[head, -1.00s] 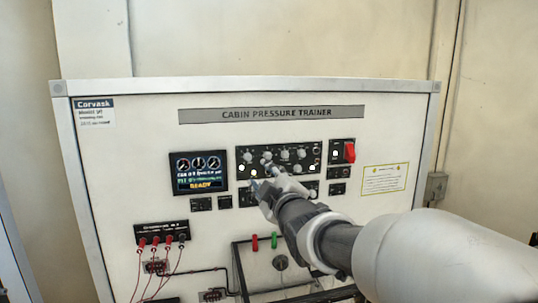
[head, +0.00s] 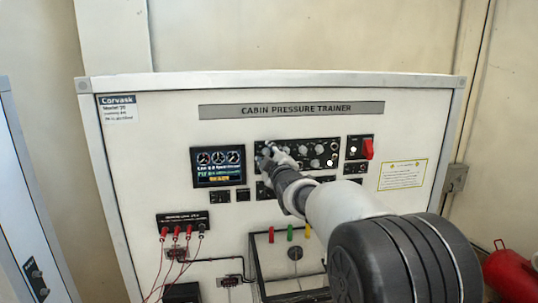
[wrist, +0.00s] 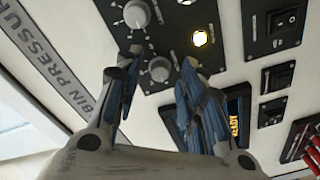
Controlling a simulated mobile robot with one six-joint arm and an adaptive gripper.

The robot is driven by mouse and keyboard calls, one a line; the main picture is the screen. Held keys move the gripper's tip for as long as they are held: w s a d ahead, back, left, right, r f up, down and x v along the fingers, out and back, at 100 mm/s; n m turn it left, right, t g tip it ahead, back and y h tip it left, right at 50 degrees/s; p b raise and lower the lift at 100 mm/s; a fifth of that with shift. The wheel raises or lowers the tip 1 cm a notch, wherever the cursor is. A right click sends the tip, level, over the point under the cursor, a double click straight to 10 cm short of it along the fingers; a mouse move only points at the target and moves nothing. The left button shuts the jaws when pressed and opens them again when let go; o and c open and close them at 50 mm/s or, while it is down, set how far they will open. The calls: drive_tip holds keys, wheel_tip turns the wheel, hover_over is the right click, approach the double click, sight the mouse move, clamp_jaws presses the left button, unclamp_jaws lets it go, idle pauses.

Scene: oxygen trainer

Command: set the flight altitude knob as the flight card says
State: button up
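My gripper (head: 268,152) is in front of the left end of the black knob panel (head: 298,144) in the head view. In the wrist view my gripper (wrist: 160,62) is open, one finger on each side of a round grey knob (wrist: 160,69). Whether the fingers touch this knob, I cannot tell. A second grey knob (wrist: 137,14) is just above it in the wrist view. The knob labels are too small to read, so which one is flight altitude is unclear. No flight card is clearly readable in either view.
A lit display (head: 218,166) is left of the knob panel. A red switch (head: 368,148) and a yellow-bordered label (head: 402,174) are to the right. Red-plugged cables (head: 176,232) hang at lower left.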

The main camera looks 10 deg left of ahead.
drive_tip(key=shift+c, duration=0.6)
clamp_jaws()
